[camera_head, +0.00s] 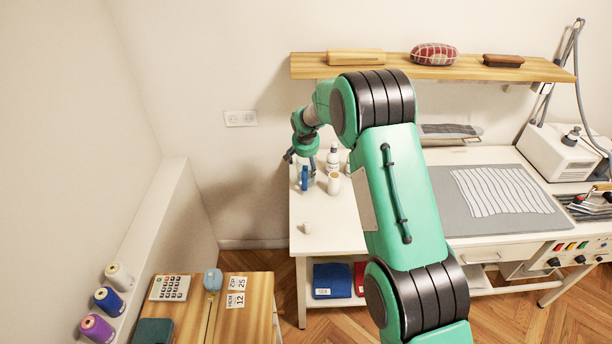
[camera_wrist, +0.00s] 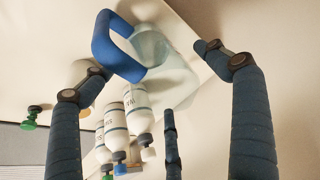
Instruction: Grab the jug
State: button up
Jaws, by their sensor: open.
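The jug (camera_wrist: 118,47) has a thick blue handle and a clear, pale body. In the wrist view it is at the upper middle, with the handle toward the left finger. In the head view its blue handle (camera_head: 304,179) shows at the left end of the white table, below my gripper (camera_head: 301,158). In the wrist view my gripper (camera_wrist: 150,60) is open, with fingers at left and right and another at the lower middle. The jug lies in view between the left and right fingertips. I cannot tell whether any finger touches it. The gripper appears empty.
White bottles (camera_wrist: 138,108) stand close beside the jug; one bottle (camera_head: 333,158) shows in the head view. A small white cup (camera_head: 307,228) stands nearer the table's front. A shelf (camera_head: 310,66) hangs above. The white table (camera_head: 325,237) is clear around the cup.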

dwell(0.3)
jog(key=c, duration=1.8)
jog(key=shift+r, duration=0.15)
jog(key=shift+s+d+r+p, duration=0.1)
jog(key=shift+s+d+r, duration=0.55)
jog(key=shift+s, duration=1.9)
jog(key=shift+s+d+r+p, duration=0.2)
jog(key=shift+s+r, duration=0.7)
jog(key=shift+s, duration=1.7)
jog(key=shift+s+d+r+p, duration=0.1)
jog(key=shift+s+d+r, duration=0.55)
jog(key=shift+s, duration=1.9)
jog(key=shift+s+a+r, duration=0.15)
jog(key=shift+a, duration=0.05)
